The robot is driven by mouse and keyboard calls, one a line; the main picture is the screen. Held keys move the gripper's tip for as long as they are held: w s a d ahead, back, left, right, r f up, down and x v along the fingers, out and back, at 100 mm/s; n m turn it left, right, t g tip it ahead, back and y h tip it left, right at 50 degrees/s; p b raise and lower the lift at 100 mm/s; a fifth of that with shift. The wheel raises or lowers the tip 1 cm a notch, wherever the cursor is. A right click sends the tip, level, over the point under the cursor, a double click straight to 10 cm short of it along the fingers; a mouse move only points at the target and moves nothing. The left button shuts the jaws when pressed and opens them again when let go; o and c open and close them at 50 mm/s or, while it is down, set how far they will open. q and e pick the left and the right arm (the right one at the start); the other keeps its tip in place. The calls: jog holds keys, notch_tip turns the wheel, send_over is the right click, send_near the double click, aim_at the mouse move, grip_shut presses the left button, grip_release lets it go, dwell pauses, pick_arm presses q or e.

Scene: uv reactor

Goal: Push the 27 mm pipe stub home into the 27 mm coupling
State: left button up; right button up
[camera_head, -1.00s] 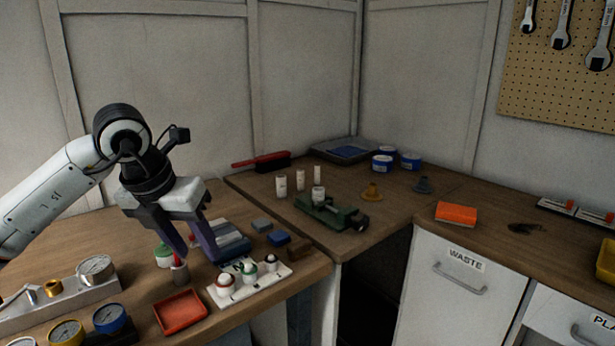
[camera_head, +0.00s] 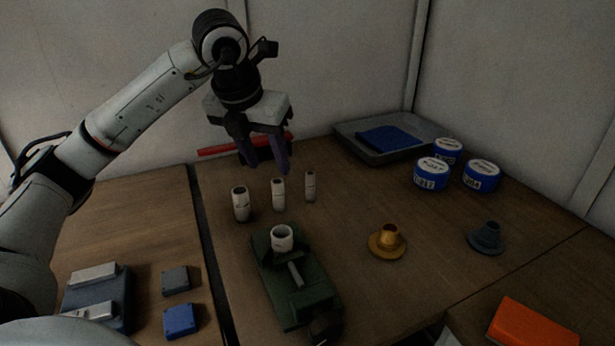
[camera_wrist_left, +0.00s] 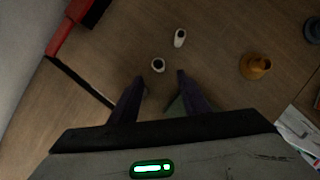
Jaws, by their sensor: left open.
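Three white pipe stubs stand upright on the bench: a wide left one (camera_head: 240,205), a middle one (camera_head: 278,196) and a slim right one (camera_head: 310,187). I cannot read their sizes. A white coupling (camera_head: 282,238) stands mouth up in the green vise (camera_head: 290,285), with nothing seen in it. My left gripper (camera_head: 265,168) is open and empty, pointing down above the stubs. In the left wrist view, one stub (camera_wrist_left: 158,66) shows just beyond and between the fingertips (camera_wrist_left: 161,78), with another (camera_wrist_left: 180,37) farther off. My right gripper is not in view.
A brass flanged part (camera_head: 388,243) and a grey one (camera_head: 486,238) stand right of the vise. Blue tubs (camera_head: 432,175) and a grey tray (camera_head: 365,148) are behind. A red brush (camera_head: 220,149) lies behind the gripper. An orange block (camera_head: 530,325) is at front right.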

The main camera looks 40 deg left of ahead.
aim_at(276, 182)
pick_arm(q)
jog(key=x, duration=0.4)
jog(key=shift+s+f, duration=0.15)
jog(key=shift+s, duration=0.05)
jog(key=x, duration=0.5)
jog(key=shift+w+a+f+p, duration=0.2)
jog(key=shift+w+p, duration=0.1)
jog(key=shift+w, duration=0.25)
jog(key=shift+r, duration=0.1)
jog(key=shift+c, duration=0.3)
grip_shut()
